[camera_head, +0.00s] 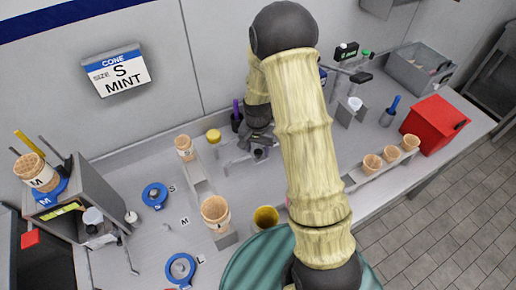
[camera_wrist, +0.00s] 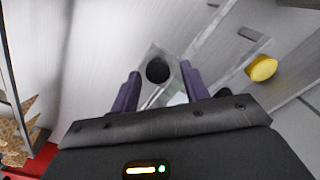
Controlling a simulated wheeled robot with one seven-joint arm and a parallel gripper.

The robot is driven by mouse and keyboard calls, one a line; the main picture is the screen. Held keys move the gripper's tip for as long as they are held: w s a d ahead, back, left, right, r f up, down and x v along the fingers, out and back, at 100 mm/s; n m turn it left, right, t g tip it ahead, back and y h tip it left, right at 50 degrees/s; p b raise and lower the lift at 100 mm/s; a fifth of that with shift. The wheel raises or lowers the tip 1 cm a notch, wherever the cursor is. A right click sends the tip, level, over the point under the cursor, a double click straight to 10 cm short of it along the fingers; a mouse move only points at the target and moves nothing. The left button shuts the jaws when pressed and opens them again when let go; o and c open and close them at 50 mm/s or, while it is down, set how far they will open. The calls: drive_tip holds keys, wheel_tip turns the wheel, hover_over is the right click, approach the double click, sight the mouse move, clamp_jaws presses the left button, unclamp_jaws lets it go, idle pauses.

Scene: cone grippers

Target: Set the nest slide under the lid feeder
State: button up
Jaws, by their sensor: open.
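My gripper (camera_wrist: 160,70) is open, with its two purple fingers pointing at a grey block that carries a round black knob (camera_wrist: 157,69). The knob shows between the fingers; I cannot tell whether they touch it. This knobbed piece looks like the nest slide, but no label confirms it. In the head view my gripper (camera_head: 257,141) is low over the back middle of the bench, partly hidden by my arm. I cannot tell for sure which fixture is the lid feeder.
A yellow round piece (camera_head: 213,135) lies left of my gripper. A cone cup (camera_head: 184,147) and a larger cup (camera_head: 215,212) stand along a rail at left. A red box (camera_head: 434,124) and several cups stand at right. A cabinet (camera_head: 66,190) stands at far left.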

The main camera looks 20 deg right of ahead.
drive_tip(key=shift+s, duration=0.1)
wheel_tip(320, 180, up, 17)
drive_tip(key=b, duration=0.2)
drive_tip(key=shift+r, duration=0.15)
idle(0.5)
drive_tip(key=shift+s, duration=0.2)
drive_tip(key=c, duration=0.7)
drive_tip(key=s+f+n+t, duration=0.1)
drive_tip(key=s+n, duration=0.1)
drive_tip(key=s, duration=0.2)
drive_tip(key=s+f+n, duration=0.1)
drive_tip(key=s+n, duration=0.1)
drive_tip(key=s, duration=0.3)
drive_tip(key=s+f+n+t, duration=0.1)
drive_tip(key=s, duration=0.3)
drive_tip(key=shift+s+d+f+n+t, duration=0.2)
drive_tip(key=shift+s+d+n+t, duration=0.1)
drive_tip(key=shift+s+d+n, duration=0.1)
clamp_jaws()
drive_tip(key=shift+s+f, duration=0.2)
drive_tip(key=shift+s, duration=0.2)
drive_tip(key=shift+a, duration=0.2)
